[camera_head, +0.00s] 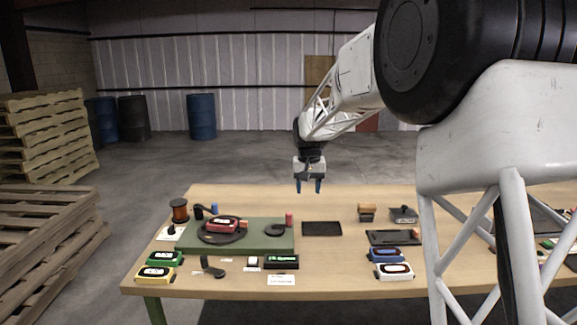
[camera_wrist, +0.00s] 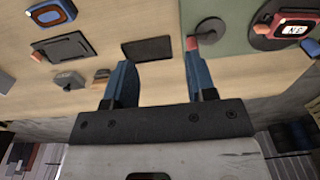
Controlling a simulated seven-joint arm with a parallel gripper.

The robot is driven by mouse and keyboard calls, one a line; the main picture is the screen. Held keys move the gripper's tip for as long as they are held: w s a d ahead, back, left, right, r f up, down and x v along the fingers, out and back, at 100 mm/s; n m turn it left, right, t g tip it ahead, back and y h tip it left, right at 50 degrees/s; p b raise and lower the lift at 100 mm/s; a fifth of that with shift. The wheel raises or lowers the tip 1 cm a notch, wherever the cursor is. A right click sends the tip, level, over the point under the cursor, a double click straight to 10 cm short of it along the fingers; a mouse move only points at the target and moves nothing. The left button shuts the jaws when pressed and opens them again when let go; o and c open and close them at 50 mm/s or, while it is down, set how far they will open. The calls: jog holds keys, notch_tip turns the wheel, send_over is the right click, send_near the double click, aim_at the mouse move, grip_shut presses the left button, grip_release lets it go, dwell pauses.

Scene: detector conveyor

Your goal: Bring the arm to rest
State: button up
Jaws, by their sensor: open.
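My gripper (camera_head: 308,187) hangs from my raised arm above the back part of the wooden table (camera_head: 330,270), with its blue fingers pointing down. The fingers are apart and nothing shows between them. In the wrist view my gripper (camera_wrist: 155,85) is also open, with the table top beyond the fingertips. A black flat mat (camera_head: 322,228) lies on the table below and in front of it. It shows partly behind a finger in the wrist view (camera_wrist: 148,49).
A green board (camera_head: 270,238) carries a dark turntable with a red device (camera_head: 222,226). Green, yellow, blue and white devices, a dark tray (camera_head: 394,237) and a copper spool (camera_head: 179,208) stand around. Pallets are at left. The air around my gripper is clear.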

jog(key=s+d+r, duration=0.2)
jog(key=s+d, duration=0.1)
jog(key=s, duration=0.6)
jog(key=s+d+r+t, duration=0.1)
jog(key=s+d+r, duration=0.1)
jog(key=s, duration=0.7)
jog(key=s+d+r, duration=0.2)
jog(key=s+d, duration=0.1)
jog(key=s, duration=0.6)
jog(key=s+d+f, duration=0.2)
jog(key=s+f, duration=0.1)
jog(key=s, duration=1)
jog(key=s+d+f+t, duration=0.1)
jog(key=s+f, duration=0.3)
jog(key=s, duration=0.9)
jog(key=shift+s+d, duration=0.25)
jog(key=shift+d, duration=0.4)
